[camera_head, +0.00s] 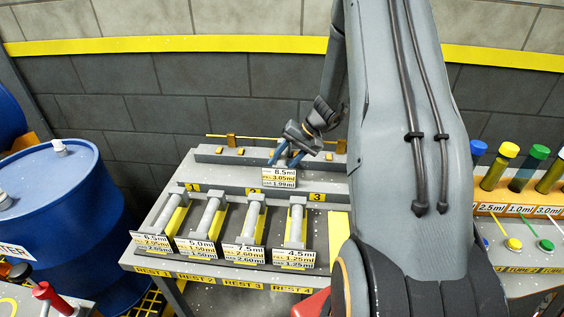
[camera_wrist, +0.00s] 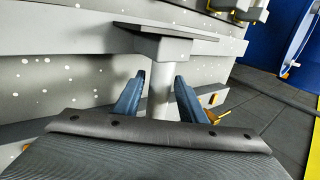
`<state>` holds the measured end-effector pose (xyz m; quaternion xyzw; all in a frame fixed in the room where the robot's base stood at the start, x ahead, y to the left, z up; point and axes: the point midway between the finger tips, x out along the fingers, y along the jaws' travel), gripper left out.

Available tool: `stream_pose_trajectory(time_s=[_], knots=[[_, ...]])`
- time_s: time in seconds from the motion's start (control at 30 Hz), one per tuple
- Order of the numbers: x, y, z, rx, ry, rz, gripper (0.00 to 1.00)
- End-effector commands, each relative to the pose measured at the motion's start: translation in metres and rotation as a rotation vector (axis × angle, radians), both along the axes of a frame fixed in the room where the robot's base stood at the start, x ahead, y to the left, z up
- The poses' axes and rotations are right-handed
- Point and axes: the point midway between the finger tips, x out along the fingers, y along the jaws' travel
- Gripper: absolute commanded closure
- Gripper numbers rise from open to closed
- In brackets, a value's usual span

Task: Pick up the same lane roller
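Four grey rollers (camera_head: 210,212) lie in the front rests of the grey rack, each with a number card at its near end. Another card (camera_head: 279,178), reading 8.5 ml at the top, stands at the back row behind number 2. My gripper (camera_head: 286,158) is at that back row, just above and behind this card. In the wrist view its blue fingers (camera_wrist: 159,97) are apart, one on each side of a pale grey shaft (camera_wrist: 160,92) with a wide flat end. Gaps show between shaft and fingers. In the head view my gripper hides most of this piece.
A blue drum (camera_head: 65,205) stands at the left. Several colour-capped tubes (camera_head: 495,166) stand at the right, behind buttons. A brick wall with a yellow stripe (camera_head: 180,44) is behind the rack. My arm covers the rack's right side.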

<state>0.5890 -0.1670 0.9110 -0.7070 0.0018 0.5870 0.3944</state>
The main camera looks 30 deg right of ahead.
Motion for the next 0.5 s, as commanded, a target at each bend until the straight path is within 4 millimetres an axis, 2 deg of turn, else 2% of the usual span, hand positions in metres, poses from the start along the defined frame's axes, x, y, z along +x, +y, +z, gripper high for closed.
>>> stream_pose_trajectory(time_s=[0.03, 0.2, 0.5], knots=[[0.0000, 0.0000, 0.0001, 0.000, 0.000, 0.000, 0.72], [-0.0001, -0.0002, 0.0002, 0.000, 0.000, 0.000, 1.00], [0.0004, -0.0005, 0.0012, 0.000, -0.001, -0.001, 1.00]])
